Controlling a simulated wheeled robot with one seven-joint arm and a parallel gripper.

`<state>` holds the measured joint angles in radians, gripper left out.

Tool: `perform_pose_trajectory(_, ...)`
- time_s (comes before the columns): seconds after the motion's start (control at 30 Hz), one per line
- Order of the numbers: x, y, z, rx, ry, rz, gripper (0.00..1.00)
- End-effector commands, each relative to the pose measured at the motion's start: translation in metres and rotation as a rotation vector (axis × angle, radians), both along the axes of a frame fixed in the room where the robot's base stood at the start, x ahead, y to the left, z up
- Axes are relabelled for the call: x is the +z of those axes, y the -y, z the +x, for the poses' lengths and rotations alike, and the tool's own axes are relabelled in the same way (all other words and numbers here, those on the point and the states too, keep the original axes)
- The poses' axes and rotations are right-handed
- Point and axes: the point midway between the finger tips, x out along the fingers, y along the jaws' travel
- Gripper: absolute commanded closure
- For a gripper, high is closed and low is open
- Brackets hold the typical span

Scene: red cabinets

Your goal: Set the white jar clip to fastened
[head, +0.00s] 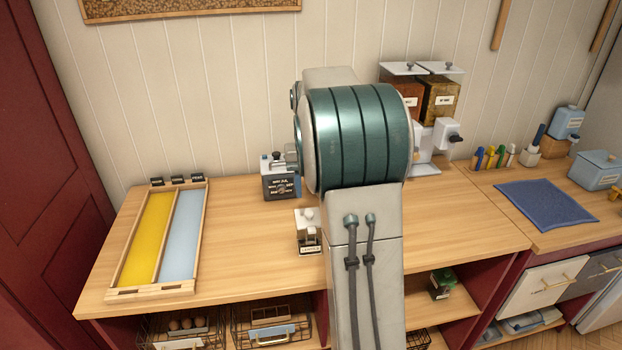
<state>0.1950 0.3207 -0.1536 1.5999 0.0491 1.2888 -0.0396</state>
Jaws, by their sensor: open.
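A small white-topped container with a knob and a front label (308,231) stands on the wooden counter, just left of my arm. It is the nearest match to the white jar. Its lower part looks dark, and its right side is close to or partly behind my arm. The clip is too small to make out, so I cannot tell its position. My arm fills the middle of the head view. My gripper cannot be made out and seems hidden behind the arm.
A dark lettered box (281,182) stands behind the container. A wooden tray with yellow and blue strips (113,250) lies at left. Two dispensers (440,98) stand at back right. A blue cloth (545,204) lies at right. The counter (240,235) between tray and container is clear.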

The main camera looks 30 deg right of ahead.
Motion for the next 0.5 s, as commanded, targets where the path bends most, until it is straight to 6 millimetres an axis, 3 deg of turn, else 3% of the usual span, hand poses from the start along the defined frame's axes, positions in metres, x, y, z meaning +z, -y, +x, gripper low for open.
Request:
perform_pose_trajectory(0.2,0.026,0.001,0.002,-0.001,0.0,0.0,0.58)
perform_pose_trajectory(0.5,0.031,0.001,0.002,-0.001,-0.001,0.0,0.58)
